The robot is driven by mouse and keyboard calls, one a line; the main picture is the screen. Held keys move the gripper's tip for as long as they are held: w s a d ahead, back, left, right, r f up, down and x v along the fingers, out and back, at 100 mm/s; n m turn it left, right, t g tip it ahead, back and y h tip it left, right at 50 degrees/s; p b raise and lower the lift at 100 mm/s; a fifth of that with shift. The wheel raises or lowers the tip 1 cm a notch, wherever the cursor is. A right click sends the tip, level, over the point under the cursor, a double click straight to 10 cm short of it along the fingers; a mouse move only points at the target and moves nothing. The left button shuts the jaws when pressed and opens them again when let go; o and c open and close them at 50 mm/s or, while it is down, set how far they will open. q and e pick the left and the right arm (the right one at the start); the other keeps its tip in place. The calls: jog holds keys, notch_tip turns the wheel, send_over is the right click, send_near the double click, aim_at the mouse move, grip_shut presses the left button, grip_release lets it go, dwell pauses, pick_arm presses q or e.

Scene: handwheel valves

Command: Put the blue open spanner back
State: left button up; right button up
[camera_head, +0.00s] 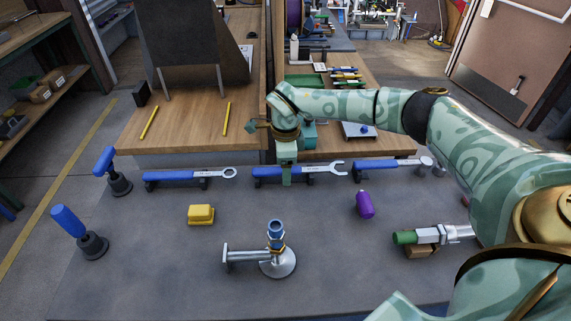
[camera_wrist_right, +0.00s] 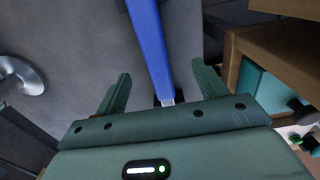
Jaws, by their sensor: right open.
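The blue open spanner (camera_head: 268,171) lies level at the middle of the grey bench, on low dark supports, its silver open jaw pointing right. My right gripper (camera_head: 287,177) is over its handle, pointing down. In the right wrist view the blue handle (camera_wrist_right: 150,40) runs between the two spread fingers of my right gripper (camera_wrist_right: 161,80), with gaps on both sides. The supports below the handle are partly hidden. My left gripper is not in view.
A blue ring spanner (camera_head: 180,176) lies to the left and another blue-handled tool (camera_head: 385,164) to the right. A yellow block (camera_head: 201,215), a purple cylinder (camera_head: 364,204) and a metal pipe fitting (camera_head: 277,260) stand in front. A wooden table (camera_head: 190,125) is behind.

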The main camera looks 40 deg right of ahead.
dwell(0.3)
jog(key=shift+r+p, duration=2.5)
jog(key=shift+r, duration=0.55)
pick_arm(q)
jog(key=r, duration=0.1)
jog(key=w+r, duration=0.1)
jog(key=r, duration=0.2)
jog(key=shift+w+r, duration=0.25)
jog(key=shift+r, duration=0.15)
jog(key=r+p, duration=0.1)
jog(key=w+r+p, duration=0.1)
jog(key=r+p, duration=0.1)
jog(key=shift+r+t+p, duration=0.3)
pick_arm(e)
notch_tip(320, 180, up, 16)
